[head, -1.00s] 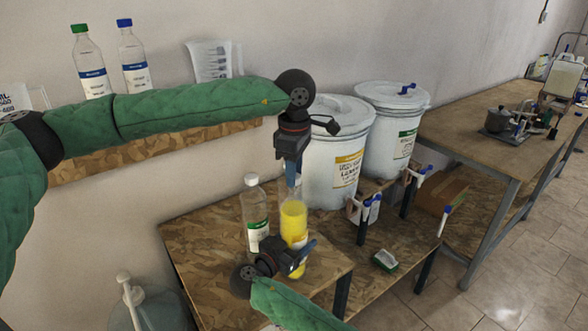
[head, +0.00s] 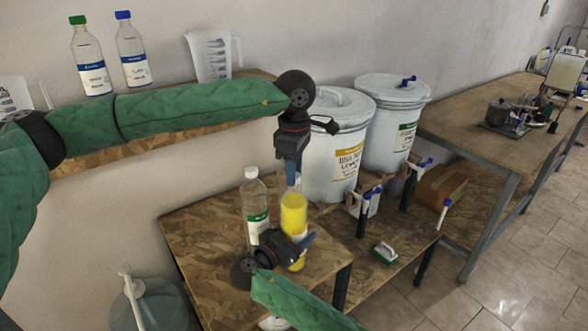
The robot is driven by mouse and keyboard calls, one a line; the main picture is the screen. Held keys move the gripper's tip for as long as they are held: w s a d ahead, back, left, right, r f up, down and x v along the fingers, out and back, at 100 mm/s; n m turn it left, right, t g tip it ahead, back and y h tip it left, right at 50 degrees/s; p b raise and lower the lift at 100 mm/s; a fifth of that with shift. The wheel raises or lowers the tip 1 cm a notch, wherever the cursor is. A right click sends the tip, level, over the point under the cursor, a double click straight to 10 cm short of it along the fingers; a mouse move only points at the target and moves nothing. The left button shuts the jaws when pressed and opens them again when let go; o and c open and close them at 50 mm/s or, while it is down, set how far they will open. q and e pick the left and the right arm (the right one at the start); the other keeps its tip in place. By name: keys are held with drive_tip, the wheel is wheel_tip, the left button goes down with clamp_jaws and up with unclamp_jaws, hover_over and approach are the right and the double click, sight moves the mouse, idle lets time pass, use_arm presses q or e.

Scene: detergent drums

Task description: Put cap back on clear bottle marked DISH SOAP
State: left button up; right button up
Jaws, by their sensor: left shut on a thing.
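A clear bottle with yellow liquid (head: 294,217) stands upright at the front of the wooden table; its label is mostly hidden, and I cannot read DISH SOAP on it. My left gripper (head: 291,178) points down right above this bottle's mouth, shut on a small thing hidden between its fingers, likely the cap. I cannot tell whether that thing touches the bottle's neck. My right gripper (head: 292,248) is at the bottle's lower half, one blue finger showing on its right side. Whether its fingers press on the bottle is hidden.
A colourless bottle with a white cap and green label (head: 254,212) stands close on the left. Two white drums (head: 335,150) with taps stand behind right. A green-and-white brush (head: 385,253) lies on the lower bench. The table's left part is clear.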

use_arm(q)
drive_tip(key=shift+f, duration=0.6)
idle(0.3)
use_arm(e)
drive_tip(key=c, duration=0.5)
use_arm(q)
drive_tip(key=m, duration=1.2)
drive_tip(key=shift+m, duration=0.3)
drive_tip(key=m, duration=1.3)
drive_tip(key=shift+w+a, duration=0.1)
drive_tip(key=o, duration=0.9)
